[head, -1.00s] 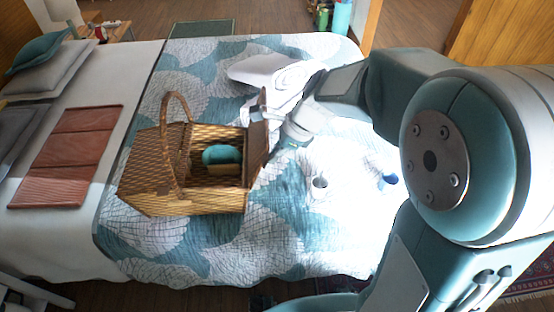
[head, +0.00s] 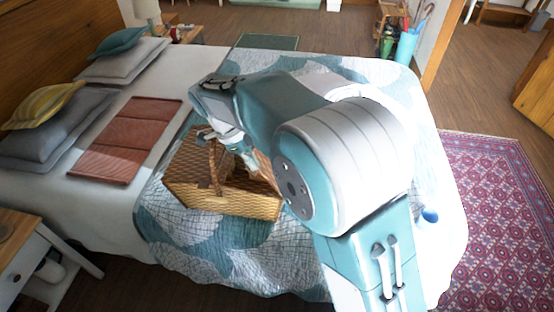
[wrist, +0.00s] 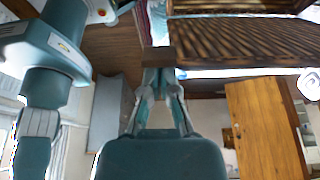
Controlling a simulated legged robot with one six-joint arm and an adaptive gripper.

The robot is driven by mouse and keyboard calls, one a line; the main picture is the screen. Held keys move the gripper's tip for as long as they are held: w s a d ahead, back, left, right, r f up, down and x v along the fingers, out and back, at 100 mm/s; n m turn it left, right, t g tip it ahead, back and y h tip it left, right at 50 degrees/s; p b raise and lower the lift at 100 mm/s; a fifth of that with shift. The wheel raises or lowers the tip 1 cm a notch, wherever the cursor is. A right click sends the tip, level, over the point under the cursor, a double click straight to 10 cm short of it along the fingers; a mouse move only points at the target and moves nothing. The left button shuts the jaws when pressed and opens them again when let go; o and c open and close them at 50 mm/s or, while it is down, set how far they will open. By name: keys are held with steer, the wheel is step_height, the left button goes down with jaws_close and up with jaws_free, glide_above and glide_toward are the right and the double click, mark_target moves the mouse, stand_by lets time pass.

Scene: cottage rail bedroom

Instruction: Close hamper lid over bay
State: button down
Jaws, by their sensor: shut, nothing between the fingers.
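The wicker hamper (head: 225,204) stands on the bed, with its arched handle (head: 214,165) upright across the middle. The bay on its right side looks open and dark inside; its contents are hard to make out. A strip of the raised lid (head: 264,165) shows at the right end, mostly hidden by my arm. My gripper (head: 206,133) is above the far side of the hamper near the handle's top; contact cannot be told. In the wrist view, my gripper (wrist: 160,75) is shut and empty, with wicker slats (wrist: 250,40) beyond it.
The quilted bed (head: 185,240) carries a folded terracotta throw (head: 125,140) left of the hamper and pillows farther left. A small blue object (head: 430,215) sits near the right edge. A nightstand (head: 30,250) stands at the lower left. A patterned rug (head: 495,210) lies right of the bed.

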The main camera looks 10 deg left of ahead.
steer(key=a+f, duration=0.4)
steer(key=a, duration=0.2)
steer(key=shift+a+f, duration=0.15)
steer(key=shift+f, duration=0.05)
steer(key=shift+w+d, duration=0.1)
steer(key=shift+d, duration=0.1)
